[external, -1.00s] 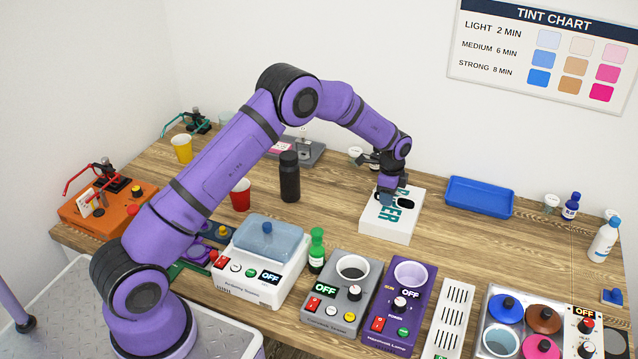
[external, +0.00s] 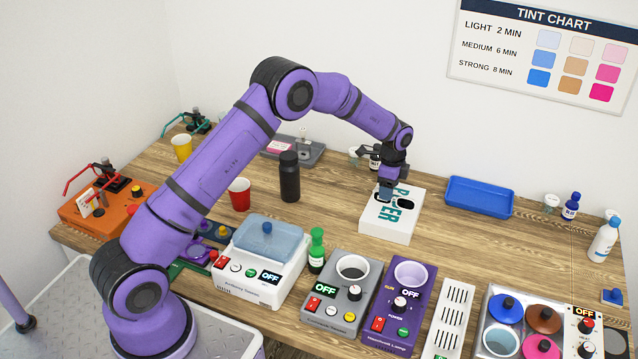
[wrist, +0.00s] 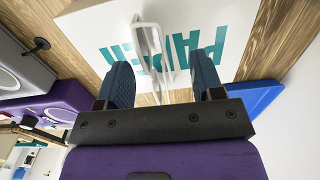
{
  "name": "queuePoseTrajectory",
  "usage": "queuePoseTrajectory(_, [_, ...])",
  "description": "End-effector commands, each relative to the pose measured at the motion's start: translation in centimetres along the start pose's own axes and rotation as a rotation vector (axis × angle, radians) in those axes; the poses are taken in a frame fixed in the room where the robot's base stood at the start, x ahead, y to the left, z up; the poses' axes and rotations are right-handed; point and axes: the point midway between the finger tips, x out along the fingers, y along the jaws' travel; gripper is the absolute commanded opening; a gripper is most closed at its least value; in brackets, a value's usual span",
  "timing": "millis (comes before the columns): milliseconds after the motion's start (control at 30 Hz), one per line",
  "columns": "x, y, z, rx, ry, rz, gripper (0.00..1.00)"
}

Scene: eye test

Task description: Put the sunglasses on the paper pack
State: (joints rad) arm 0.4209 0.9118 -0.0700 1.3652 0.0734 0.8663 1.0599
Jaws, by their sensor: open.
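The sunglasses (external: 406,203), with dark lenses, lie on top of the white paper pack (external: 388,230), which has teal lettering. My gripper (external: 386,192) is just above the pack's left part, pointing down, and hides part of the sunglasses. In the wrist view my gripper (wrist: 162,82) is open, with its two blue fingers apart. A pale, thin part of the sunglasses (wrist: 148,25) shows between and beyond the fingers, over the paper pack (wrist: 105,35). Whether a finger touches the sunglasses cannot be told.
A blue tray (external: 480,197) lies right of the pack. A dark bottle (external: 289,178) and a red cup (external: 239,194) stand to the left. A grey device (external: 342,290) and a purple device (external: 398,305) stand in front. Small jars stand behind the gripper.

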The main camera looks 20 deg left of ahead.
Motion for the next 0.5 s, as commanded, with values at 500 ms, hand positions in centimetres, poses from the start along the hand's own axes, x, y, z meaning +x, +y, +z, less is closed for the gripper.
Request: queuePoseTrajectory(500, [-8.5,0.0,0.0,0.000,0.001,0.000,0.61])
